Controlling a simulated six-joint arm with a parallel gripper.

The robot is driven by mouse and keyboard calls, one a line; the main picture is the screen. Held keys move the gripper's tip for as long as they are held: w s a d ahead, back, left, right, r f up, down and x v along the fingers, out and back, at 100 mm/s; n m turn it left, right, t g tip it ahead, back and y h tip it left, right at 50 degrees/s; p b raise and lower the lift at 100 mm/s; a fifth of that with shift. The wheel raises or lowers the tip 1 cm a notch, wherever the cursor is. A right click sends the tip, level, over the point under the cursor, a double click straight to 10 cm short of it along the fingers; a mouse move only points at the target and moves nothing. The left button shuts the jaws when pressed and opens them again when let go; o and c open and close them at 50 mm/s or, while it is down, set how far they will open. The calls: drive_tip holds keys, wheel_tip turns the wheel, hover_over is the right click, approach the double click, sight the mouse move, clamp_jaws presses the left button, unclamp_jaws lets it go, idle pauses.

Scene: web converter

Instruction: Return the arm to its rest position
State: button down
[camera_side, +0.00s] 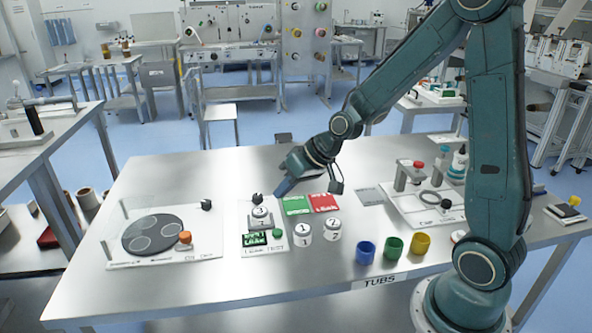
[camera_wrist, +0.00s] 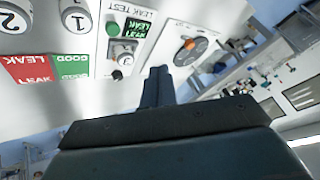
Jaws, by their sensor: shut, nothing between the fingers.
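My gripper (camera_side: 282,188) is shut and empty. It hangs over the metal table, tilted down, just behind and to the right of the leak test station. In the wrist view its closed fingers (camera_wrist: 158,86) point toward the leak test panel (camera_wrist: 130,40). My arm reaches out from the right side of the table and is bent at the elbow. The station holds a white numbered canister (camera_side: 261,216) on its stand, beside a green-lettered display (camera_side: 255,239) and a green button (camera_side: 277,233). The fingers look apart from all of these.
Green (camera_side: 296,206) and red (camera_side: 323,203) cards lie right of the station. White canisters (camera_side: 303,234) and (camera_side: 333,229) stand in front of them. Blue (camera_side: 366,252), green (camera_side: 393,247) and yellow (camera_side: 420,243) tubs line the front. A dark disc (camera_side: 152,235) is at left.

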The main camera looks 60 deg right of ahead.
drive_tip(key=s+a+r+h, duration=0.1)
drive_tip(key=s+r, duration=0.3)
drive_tip(key=s, duration=0.3)
drive_tip(key=s+a+r+n+g+h, duration=0.1)
drive_tip(key=s+r, duration=0.3)
drive_tip(key=s, duration=0.4)
drive_tip(key=s+a+r, duration=0.1)
drive_tip(key=s+r, duration=0.3)
drive_tip(key=s, duration=0.4)
drive_tip(key=shift+r+n+h, duration=0.35)
drive_tip(key=shift+n+h, duration=0.05)
drive_tip(key=shift+w, duration=0.1)
idle(4.1)
